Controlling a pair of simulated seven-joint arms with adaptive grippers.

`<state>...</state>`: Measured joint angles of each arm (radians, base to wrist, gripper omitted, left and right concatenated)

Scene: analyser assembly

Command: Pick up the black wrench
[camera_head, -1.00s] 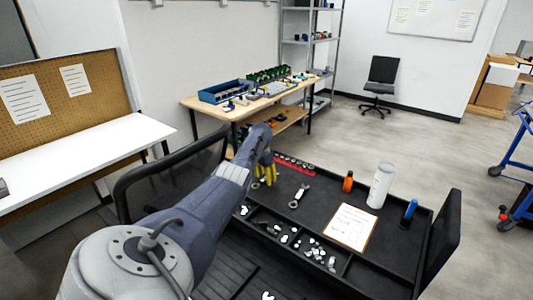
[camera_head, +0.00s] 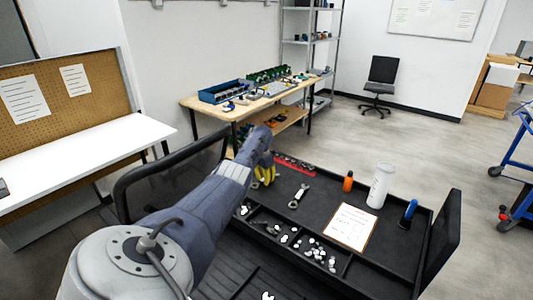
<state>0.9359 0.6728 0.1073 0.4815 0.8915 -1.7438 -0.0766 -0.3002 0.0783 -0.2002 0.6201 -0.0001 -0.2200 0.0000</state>
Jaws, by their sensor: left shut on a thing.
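My left gripper (camera_head: 265,160) is at the far left part of the black cart tray, over the yellow-handled tool (camera_head: 268,178). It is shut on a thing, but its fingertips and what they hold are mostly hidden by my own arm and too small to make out. A wrench with a greyish shine (camera_head: 299,196) lies on the tray floor to the right of the gripper, apart from it. I cannot pick out a clearly black wrench. My right gripper is not in view.
On the cart's tray (camera_head: 330,186) stand an orange bottle (camera_head: 348,181), a white cylinder (camera_head: 380,186) and a blue-topped item (camera_head: 408,213). A clipboard (camera_head: 350,227) lies flat. Small parts fill the front compartments (camera_head: 318,253). A red rack (camera_head: 294,163) lines the back edge.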

